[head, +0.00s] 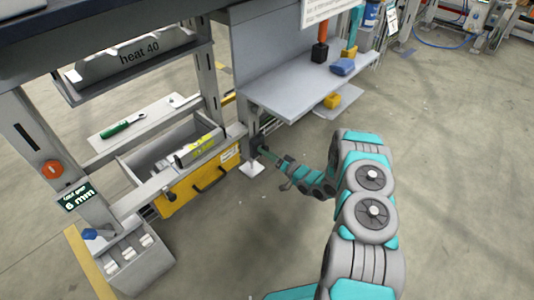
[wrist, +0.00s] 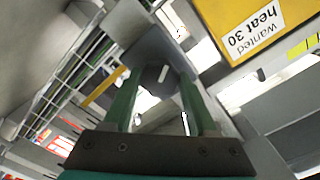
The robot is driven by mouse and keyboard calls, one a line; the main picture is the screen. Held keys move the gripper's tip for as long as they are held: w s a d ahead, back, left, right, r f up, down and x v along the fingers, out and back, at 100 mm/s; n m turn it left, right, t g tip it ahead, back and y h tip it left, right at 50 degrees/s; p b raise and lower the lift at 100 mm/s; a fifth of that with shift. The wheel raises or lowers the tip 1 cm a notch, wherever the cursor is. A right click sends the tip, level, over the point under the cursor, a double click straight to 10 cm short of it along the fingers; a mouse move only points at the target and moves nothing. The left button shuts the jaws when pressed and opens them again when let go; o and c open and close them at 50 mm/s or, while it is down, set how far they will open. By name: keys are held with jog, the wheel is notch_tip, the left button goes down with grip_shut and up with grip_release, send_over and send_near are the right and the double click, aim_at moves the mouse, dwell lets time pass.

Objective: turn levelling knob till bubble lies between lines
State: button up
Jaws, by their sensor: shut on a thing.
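The levelling knob (wrist: 157,76) is dark grey with a pale mark on its face. In the wrist view it sits between the two green fingers of my gripper (wrist: 160,82), which is shut on it. In the head view my gripper (head: 263,151) reaches the leg at the bench corner, and the knob is small and dark there. A yellow-green strip with dark marks (head: 203,143), which looks like the level vial, lies on the frame above the yellow drawer. Part of a similar strip (wrist: 304,46) shows at the wrist view's right edge. I cannot make out the bubble or its position between lines.
A yellow drawer front (head: 195,185) with a dark handle is left of my gripper. Its label in the wrist view reads "wanted heat 30" (wrist: 256,30). A grey shelf (head: 300,85) holding blocks overhangs behind my gripper. The floor (head: 460,190) to the right is clear.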

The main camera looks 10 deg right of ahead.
jog(key=shift+m, duration=0.3)
dwell(0.4)
jog(key=o, duration=1.4)
jog(key=shift+c, duration=0.2)
jog(key=v, duration=0.7)
jog(key=shift+s+d, duration=0.25)
jog(key=shift+s, duration=0.05)
